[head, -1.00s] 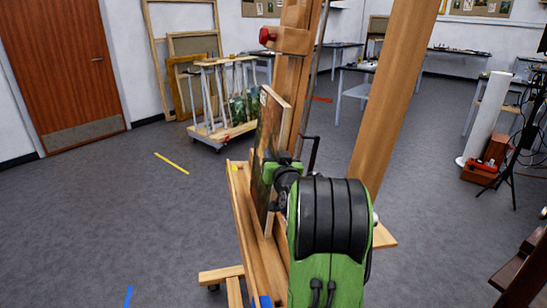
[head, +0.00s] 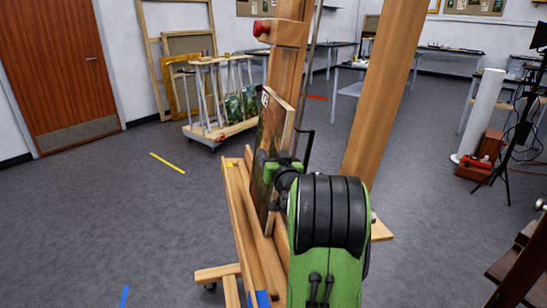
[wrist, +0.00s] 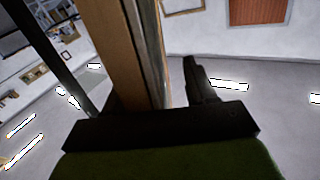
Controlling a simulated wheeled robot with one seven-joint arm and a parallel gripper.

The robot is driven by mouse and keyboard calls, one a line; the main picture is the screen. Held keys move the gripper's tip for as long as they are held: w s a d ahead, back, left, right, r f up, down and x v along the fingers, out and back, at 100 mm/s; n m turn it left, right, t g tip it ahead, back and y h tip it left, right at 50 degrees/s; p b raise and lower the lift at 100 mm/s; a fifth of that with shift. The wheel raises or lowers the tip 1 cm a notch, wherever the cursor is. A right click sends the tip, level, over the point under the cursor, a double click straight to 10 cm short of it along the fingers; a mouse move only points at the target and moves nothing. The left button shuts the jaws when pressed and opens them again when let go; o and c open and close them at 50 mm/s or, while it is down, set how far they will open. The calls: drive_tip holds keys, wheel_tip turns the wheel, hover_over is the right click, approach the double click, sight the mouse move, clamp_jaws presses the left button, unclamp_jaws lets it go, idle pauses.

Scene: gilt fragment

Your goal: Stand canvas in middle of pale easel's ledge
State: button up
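The canvas (head: 270,150) is seen nearly edge-on in the head view, upright, its painted face to the left. The pale easel (head: 291,60) stands behind the canvas. Its ledge (head: 238,200) runs below, with a yellow mark at the far end and a blue mark at the near end. The canvas's bottom edge is at or just above the ledge; I cannot tell if it touches. In the wrist view, a dark finger (wrist: 198,80) stands right of pale wood.
A thick slanted wooden leg (head: 385,85) rises right of my arm. A black crank (head: 306,145) sticks out behind the canvas. A wheeled canvas rack (head: 220,100) stands farther back. A dark wooden piece (head: 520,265) is at lower right.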

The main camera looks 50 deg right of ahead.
drive_tip(key=shift+f, duration=0.1)
drive_tip(key=b+v, duration=0.3)
drive_tip(key=v, duration=1.2)
drive_tip(key=shift+s+a, duration=0.2)
drive_tip(key=shift+s, duration=0.1)
